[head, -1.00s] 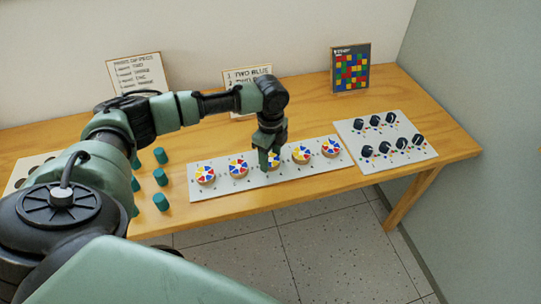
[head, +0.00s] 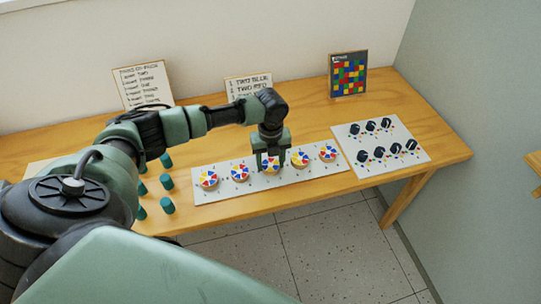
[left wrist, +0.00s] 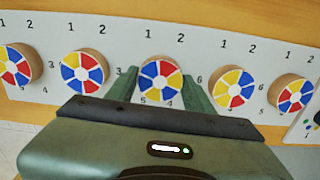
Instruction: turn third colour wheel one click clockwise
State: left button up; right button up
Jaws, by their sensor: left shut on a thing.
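The third colour wheel (head: 271,165) is the middle one of a row on a white panel (head: 233,193). It has red, blue, yellow and white wedges. My left gripper (head: 271,167) comes down over it from above, one finger on each side, and is shut on its rim. In the left wrist view the third wheel (left wrist: 161,81) sits between the two green fingers, with printed numbers around it. The neighbouring second wheel (left wrist: 84,72) and fourth wheel (left wrist: 234,90) stand just outside the fingers. My right gripper is not in view.
Several teal pegs (head: 168,206) stand left of the panel. A white board with dark knobs (head: 379,153) lies to the right. Two text cards (head: 143,87) and a coloured grid picture (head: 348,74) stand at the back. The wooden table's (head: 440,150) right end is clear.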

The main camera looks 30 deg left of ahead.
aim_at(271, 165)
pick_arm(q)
jog(key=shift+m, duration=1)
jog(key=o, duration=1.4)
notch_tip(271, 165, up, 8)
jog(key=shift+f+b, duration=0.1)
jog(key=shift+b, duration=0.3)
jog(key=shift+d, duration=0.1)
